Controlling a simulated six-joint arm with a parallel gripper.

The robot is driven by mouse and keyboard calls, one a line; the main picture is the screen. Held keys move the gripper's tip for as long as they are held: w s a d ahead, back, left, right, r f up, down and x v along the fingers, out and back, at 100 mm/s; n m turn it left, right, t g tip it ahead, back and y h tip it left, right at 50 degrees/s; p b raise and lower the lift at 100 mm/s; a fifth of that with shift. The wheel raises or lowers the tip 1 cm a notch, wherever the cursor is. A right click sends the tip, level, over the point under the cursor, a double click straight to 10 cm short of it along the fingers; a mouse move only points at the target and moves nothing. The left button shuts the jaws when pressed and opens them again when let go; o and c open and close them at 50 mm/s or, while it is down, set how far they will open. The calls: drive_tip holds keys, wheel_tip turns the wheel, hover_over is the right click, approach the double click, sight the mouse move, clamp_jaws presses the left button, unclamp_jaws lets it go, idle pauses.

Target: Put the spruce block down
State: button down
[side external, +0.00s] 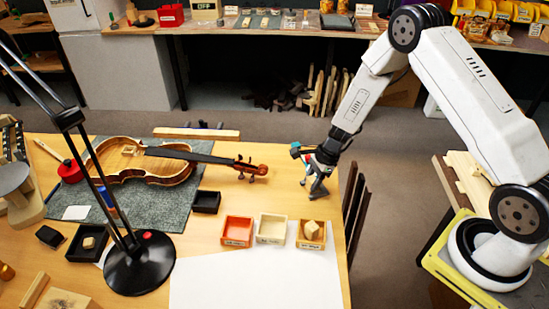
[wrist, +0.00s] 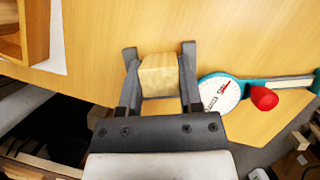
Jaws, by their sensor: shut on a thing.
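My gripper (wrist: 160,60) is shut on a pale, square-faced spruce block (wrist: 159,76), with one finger on each side of it. Bare tabletop shows beyond the block in the wrist view. I cannot tell whether the block touches the table. In the side view my gripper (side external: 317,187) points down near the table's right edge, to the right of the violin's scroll, and the held block is not clear there.
A teal dial gauge (wrist: 222,94) with a red knob lies close beside my right finger in the wrist view. An orange box (side external: 237,231), a cream box (side external: 271,229) and a wooden box (side external: 311,244) holding a block stand nearer the camera. The violin (side external: 148,160) lies left.

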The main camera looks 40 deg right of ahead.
drive_tip(key=shift+f, duration=0.15)
drive_tip(key=shift+c, duration=1.3)
unclamp_jaws()
drive_tip(key=v, duration=1.2)
drive_tip(key=shift+r, duration=0.2)
